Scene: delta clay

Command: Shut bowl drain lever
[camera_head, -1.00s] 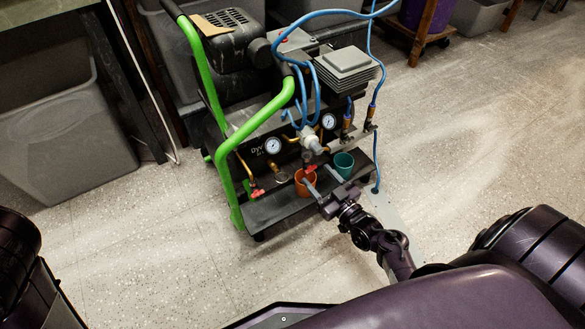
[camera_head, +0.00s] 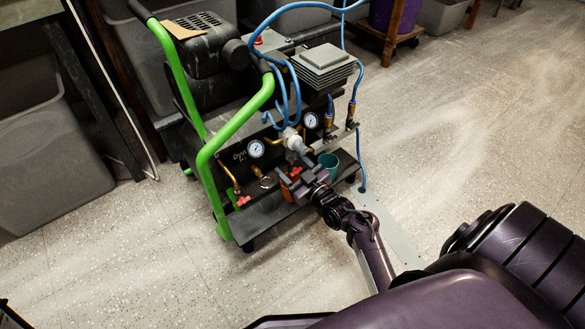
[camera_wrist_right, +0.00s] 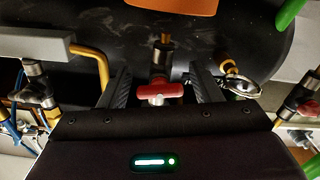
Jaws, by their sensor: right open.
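The red drain lever (camera_wrist_right: 160,92) sits on a small valve with a brass stem and shows between my right fingers in the right wrist view. It lies crosswise to them, with a small gap visible on each side. In the head view the red lever (camera_head: 295,172) is partly covered by my gripper, below the compressor's regulator. My right gripper (camera_head: 291,178) is open, with one finger on either side of the lever; it also shows in the right wrist view (camera_wrist_right: 160,92). I cannot tell whether a finger touches it. My left gripper is out of view.
An orange cup (camera_head: 287,190) and a teal cup (camera_head: 329,162) stand on the compressor's low shelf by my gripper. Another red lever (camera_head: 243,200) is to the left. The green frame (camera_head: 207,165) and blue hoses (camera_head: 297,88) are close. Open floor lies right.

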